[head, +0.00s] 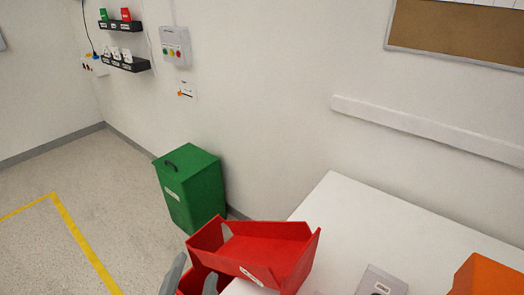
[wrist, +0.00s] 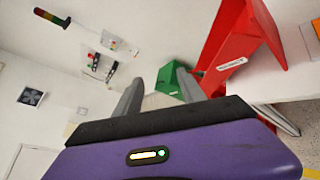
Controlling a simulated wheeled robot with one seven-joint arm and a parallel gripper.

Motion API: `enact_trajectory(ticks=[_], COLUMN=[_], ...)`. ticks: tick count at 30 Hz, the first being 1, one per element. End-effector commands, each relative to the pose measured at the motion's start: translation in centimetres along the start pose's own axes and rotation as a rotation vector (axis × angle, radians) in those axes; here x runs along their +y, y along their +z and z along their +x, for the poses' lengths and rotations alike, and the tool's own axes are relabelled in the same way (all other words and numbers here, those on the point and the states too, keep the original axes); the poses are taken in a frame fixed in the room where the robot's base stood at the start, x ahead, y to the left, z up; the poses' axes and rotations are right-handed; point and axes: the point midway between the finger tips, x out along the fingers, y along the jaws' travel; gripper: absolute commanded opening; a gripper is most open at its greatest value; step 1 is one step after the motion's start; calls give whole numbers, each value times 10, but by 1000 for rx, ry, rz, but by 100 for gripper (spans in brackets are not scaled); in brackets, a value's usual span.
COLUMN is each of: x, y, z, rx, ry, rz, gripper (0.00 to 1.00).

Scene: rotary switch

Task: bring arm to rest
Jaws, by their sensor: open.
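My gripper (head: 195,272) shows at the bottom of the head view as two grey fingers, spread apart with nothing between them. In the wrist view the gripper (wrist: 170,78) also has its two grey fingers apart, beyond its purple body. It is beside the red open bins (head: 260,250) at the table's left end. The right finger overlaps a red bin (wrist: 226,48) in the wrist view; I cannot tell whether they touch.
A white table (head: 345,215) fills the lower right, with a grey box (head: 381,282) and an orange bin (head: 487,277) on it. A green lidded bin (head: 190,187) stands by the wall. A button box (head: 175,46) hangs above. Floor at left is clear.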

Motion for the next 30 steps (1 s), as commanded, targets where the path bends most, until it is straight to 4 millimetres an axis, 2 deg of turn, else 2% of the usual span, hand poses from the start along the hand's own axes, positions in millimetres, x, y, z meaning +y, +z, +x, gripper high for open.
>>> enact_trajectory(ticks=[2, 5, 9, 13, 17, 22, 26, 30], x=[2, -6, -38, -74, -113, -163, -200, -240], y=[-10, -22, -29, -22, -6, 25, 52, 78], z=[2, 2, -6, -22, -43, -76, -105, -139], rx=[56, 161, 330, 451, 528, 550, 504, 386], ry=[86, 183, 245, 239, 204, 152, 123, 103], rz=[142, 380, 745, 1066, 1374, 1752, 2008, 2227], gripper=[47, 47, 47, 47, 47, 47, 47, 47])
